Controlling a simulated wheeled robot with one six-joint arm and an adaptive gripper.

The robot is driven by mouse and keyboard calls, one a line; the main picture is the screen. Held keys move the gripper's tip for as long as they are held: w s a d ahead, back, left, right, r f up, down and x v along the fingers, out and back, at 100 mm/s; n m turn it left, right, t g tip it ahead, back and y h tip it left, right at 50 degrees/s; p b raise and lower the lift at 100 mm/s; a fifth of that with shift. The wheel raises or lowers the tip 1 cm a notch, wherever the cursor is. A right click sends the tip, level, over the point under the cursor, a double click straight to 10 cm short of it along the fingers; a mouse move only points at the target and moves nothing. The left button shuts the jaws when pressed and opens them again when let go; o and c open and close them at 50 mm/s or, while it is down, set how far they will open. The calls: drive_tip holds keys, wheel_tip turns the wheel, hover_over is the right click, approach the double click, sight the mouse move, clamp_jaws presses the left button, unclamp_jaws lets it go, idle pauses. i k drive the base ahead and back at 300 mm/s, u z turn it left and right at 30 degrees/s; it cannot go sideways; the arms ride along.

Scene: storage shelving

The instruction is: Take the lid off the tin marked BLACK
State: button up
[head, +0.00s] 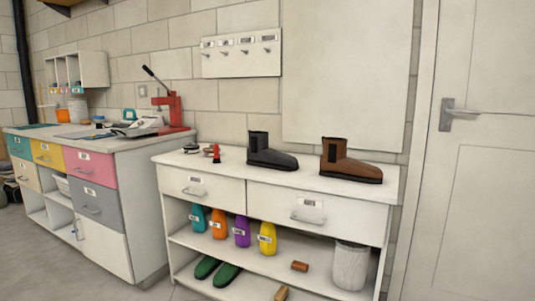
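I cannot read the word BLACK anywhere in the head view. Small round dark-topped items (192,148), which may be tins, sit at the left end of the white cabinet top (310,180). They are too small to tell which has a lid or what is written on them. A small red item (216,153) stands just right of them. My gripper is not in view.
A black boot (270,152) and a brown boot (348,163) stand on the cabinet top. Several coloured bottles (242,231) and a white bin (350,266) are on its shelf. A red press (173,108) stands on the workbench at left. Floor shows at lower left.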

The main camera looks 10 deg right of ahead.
sight(192, 146)
drive_tip(key=u, duration=0.2)
drive_tip(key=i, duration=0.45)
drive_tip(key=u, duration=0.55)
drive_tip(key=i, duration=1.65)
drive_tip(key=z, duration=0.4)
